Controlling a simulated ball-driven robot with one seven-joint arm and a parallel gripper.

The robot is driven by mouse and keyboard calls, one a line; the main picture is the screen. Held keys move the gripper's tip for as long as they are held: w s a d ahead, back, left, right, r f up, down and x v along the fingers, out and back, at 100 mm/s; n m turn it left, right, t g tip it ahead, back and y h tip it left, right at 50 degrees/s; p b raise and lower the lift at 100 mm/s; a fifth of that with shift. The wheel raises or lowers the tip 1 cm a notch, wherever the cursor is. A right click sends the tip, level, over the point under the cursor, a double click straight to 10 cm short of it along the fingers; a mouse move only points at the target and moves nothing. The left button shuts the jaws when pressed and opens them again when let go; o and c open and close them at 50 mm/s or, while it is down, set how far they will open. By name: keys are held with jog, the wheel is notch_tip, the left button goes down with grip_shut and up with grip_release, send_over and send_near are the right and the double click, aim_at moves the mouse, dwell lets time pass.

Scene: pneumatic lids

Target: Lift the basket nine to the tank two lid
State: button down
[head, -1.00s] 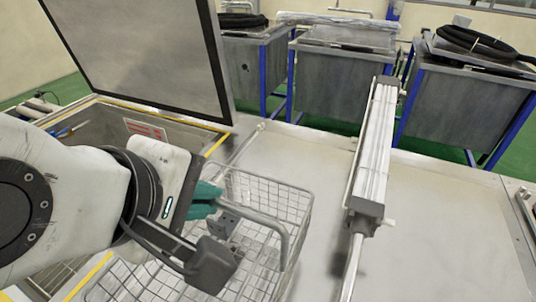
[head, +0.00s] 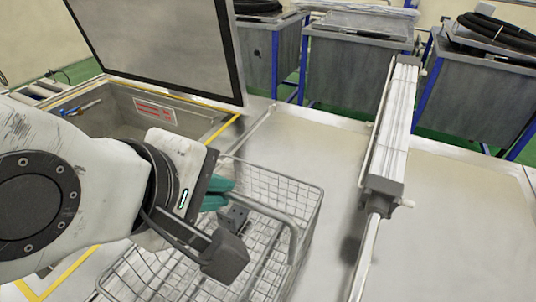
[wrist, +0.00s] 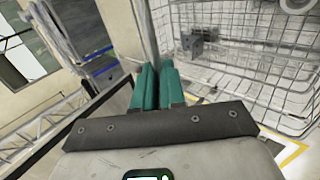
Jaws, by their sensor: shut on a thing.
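A wire basket (head: 306,204) hangs in front of me, with a grey bent-tube handle (head: 294,242) and a small grey block-like part (head: 234,216) inside. It also fills the upper right of the wrist view (wrist: 235,75). My gripper (head: 216,194) has teal fingers and is shut on the basket, at its handle; the exact contact is partly hidden. In the wrist view the two fingers (wrist: 157,88) are close together against a grey tube. An open tank (head: 125,93) with a raised lid (head: 160,45) stands at the back left. I see no numbers on basket or lid.
A long pneumatic cylinder (head: 388,150) with a rod stands right of the basket. A pale flat cover (head: 455,220) lies right of it. Grey tanks with blue legs (head: 355,75) and black hoses (head: 500,32) line the back.

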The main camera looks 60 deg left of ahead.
jog(key=shift+f+b, duration=0.3)
jog(key=shift+f, duration=0.25)
dwell(0.7)
jog(key=c, duration=1.1)
grip_release()
jog(key=shift+f, duration=0.15)
jog(key=s+d+r+p, duration=0.1)
jog(key=s+r+p, duration=0.1)
jog(key=r+p, duration=0.2)
jog(key=s+d+r+p, duration=0.1)
jog(key=r+p, duration=0.3)
jog(key=r, duration=0.5)
jog(key=s+d+r+p, duration=0.1)
jog(key=s+r+p, duration=0.2)
jog(key=r, duration=0.4)
jog(key=shift+s+d+p, duration=0.2)
jog(key=shift+d+p, duration=0.1)
jog(key=shift+p, duration=0.2)
jog(key=shift+s, duration=0.1)
